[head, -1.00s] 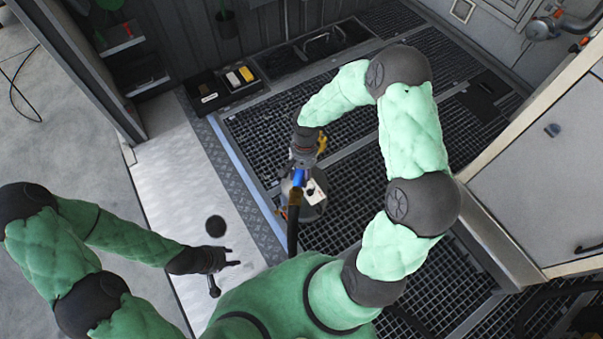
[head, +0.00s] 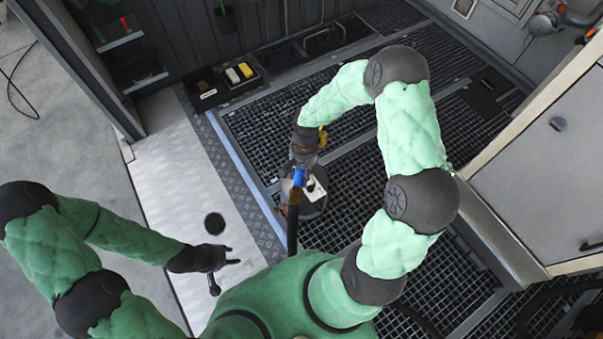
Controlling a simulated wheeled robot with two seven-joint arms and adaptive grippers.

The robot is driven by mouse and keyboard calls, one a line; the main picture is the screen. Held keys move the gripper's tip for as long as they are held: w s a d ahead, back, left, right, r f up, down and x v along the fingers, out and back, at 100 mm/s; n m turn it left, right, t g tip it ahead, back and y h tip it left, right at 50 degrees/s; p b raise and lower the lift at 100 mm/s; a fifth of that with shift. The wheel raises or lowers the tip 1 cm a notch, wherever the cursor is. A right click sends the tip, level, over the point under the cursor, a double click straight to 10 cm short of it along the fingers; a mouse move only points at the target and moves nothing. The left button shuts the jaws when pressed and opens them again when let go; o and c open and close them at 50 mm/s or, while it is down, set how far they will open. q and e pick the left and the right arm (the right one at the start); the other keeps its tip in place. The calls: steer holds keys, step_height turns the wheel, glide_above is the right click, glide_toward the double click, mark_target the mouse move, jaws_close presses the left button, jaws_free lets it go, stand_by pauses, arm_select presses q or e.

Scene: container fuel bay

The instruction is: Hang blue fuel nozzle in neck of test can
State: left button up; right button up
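The blue fuel nozzle (head: 298,178) is in the middle of the head view, with its dark hose (head: 292,225) running down toward my body. My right gripper (head: 303,158) is at the nozzle's upper end and appears shut on it, though the wrist covers the fingers. The test can (head: 316,203) is a grey round can with a white label, standing on the grating just below and right of the nozzle. Its neck is hidden, so I cannot tell whether the spout is in it. My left gripper (head: 232,255) is empty over the metal plate, its fingers apart.
Dark floor grating (head: 262,135) surrounds the can. A black tray (head: 222,83) with yellow and white items stands at the back. A light cabinet (head: 540,190) bounds the right side. The pale metal plate (head: 180,190) at left is mostly clear.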

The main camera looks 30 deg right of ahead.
steer(key=o, duration=0.5)
steer(key=v, duration=1.2)
steer(key=shift+r, duration=0.1)
